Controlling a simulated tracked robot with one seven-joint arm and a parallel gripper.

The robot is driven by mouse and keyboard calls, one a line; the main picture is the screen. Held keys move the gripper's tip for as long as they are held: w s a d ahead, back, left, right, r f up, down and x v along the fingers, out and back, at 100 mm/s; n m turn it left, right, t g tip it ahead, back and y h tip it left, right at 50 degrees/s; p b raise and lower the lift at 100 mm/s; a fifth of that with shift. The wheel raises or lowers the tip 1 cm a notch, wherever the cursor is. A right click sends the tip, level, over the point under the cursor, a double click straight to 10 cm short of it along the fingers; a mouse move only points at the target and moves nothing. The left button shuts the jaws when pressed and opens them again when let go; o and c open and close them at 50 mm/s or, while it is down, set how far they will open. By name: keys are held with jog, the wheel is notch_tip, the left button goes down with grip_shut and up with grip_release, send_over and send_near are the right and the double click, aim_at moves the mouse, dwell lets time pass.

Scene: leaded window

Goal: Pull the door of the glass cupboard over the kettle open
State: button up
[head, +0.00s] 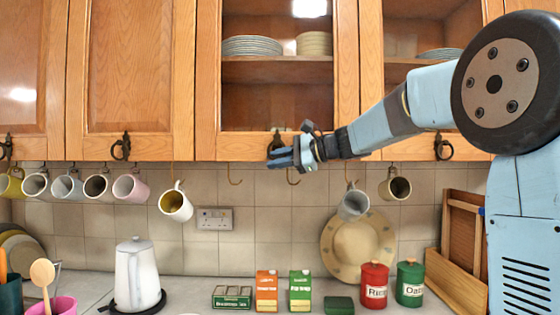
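The glass cupboard door (207,90) has a wooden frame and a pane, with stacked plates behind it. It looks shut, up and to the right of the white kettle (135,272) on the counter. Its dark handle (277,138) is on the bottom rail, with its lower part hidden by my gripper. My gripper (272,156) reaches in from the right, its blue fingers pointing left at the handle. Whether the fingers touch or hold the handle, and how far apart they are, I cannot tell.
Wooden doors (130,70) with dark ring pulls flank the glass door on the left. Mugs (175,203) hang from hooks below the cupboards. A second glass door (370,70) is at right. Boxes (266,290), red and green tins (375,285) and a plate (345,250) stand below.

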jog(key=shift+c, duration=0.3)
grip_shut()
jog(key=shift+f, duration=0.1)
dwell(1.0)
